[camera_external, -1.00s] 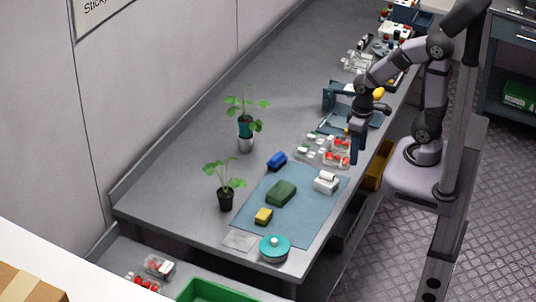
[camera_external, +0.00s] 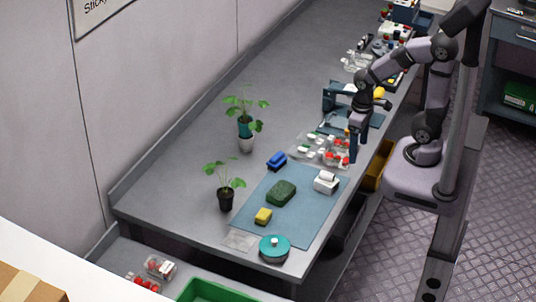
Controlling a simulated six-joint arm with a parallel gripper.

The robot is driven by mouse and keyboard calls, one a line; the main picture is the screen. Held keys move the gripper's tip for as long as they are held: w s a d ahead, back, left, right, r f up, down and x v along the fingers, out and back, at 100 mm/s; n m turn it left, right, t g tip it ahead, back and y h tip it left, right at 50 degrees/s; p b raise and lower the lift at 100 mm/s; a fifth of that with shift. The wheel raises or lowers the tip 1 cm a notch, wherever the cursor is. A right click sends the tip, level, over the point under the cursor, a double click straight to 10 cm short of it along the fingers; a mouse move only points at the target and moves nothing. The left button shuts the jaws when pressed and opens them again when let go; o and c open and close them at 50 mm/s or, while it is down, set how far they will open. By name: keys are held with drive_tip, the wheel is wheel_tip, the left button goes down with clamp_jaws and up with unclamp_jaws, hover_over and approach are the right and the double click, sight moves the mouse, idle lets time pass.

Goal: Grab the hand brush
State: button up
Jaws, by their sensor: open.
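A small dark-blue block-like item (camera_external: 277,161), which may be the hand brush, lies on the grey bench at the far-left corner of the blue mat (camera_external: 250,228). It is too small for me to make out bristles. My gripper (camera_external: 354,152) points down over the bench's right side, by the clear berry punnets. It is open, with nothing seen between its fingers. It is well to the right of the blue item and apart from it.
On the mat are a green block (camera_external: 281,193), a yellow block (camera_external: 263,216) and a white device (camera_external: 326,182). Clear punnets with red berries (camera_external: 337,158) stand near my gripper. Two potted plants (camera_external: 226,198) (camera_external: 246,144) stand left. A teal-lidded pot (camera_external: 274,248) stands at the front.

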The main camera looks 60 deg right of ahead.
drive_tip(key=w+a+r+m+t+y+b, duration=0.2)
drive_tip(key=w+a+m+t+y+b, duration=0.15)
drive_tip(key=w+a+m+b, duration=0.5)
drive_tip(key=w+a+r+m+t+b, duration=0.1)
drive_tip(key=w+a+m+t+b, duration=0.15)
drive_tip(key=w, duration=0.35)
drive_tip(key=w+a+r+m+t+b, duration=0.1)
drive_tip(key=w+m+t+b, duration=0.1)
drive_tip(key=w+m+t, duration=0.3)
drive_tip(key=m+t+h+b, duration=0.2)
drive_tip(key=m+h+b, duration=0.65)
drive_tip(key=m, duration=1.35)
hover_over(280, 158)
drive_tip(key=s+b, duration=0.1)
drive_tip(key=b, duration=0.1)
drive_tip(key=shift+f+y, duration=1.2)
drive_tip(key=shift+f, duration=2.7)
drive_tip(key=shift+s+a+f+b, duration=0.15)
drive_tip(key=shift+f+b, duration=0.7)
drive_tip(key=shift+f, duration=0.9)
drive_tip(key=shift+s+d+f+b, duration=0.1)
drive_tip(key=shift+f+b, duration=0.75)
drive_tip(key=shift+f, duration=0.9)
drive_tip(key=shift+w+f, duration=0.2)
drive_tip(key=shift+w, duration=0.1)
drive_tip(key=shift+x, duration=1.15)
drive_tip(key=shift+r, duration=0.1)
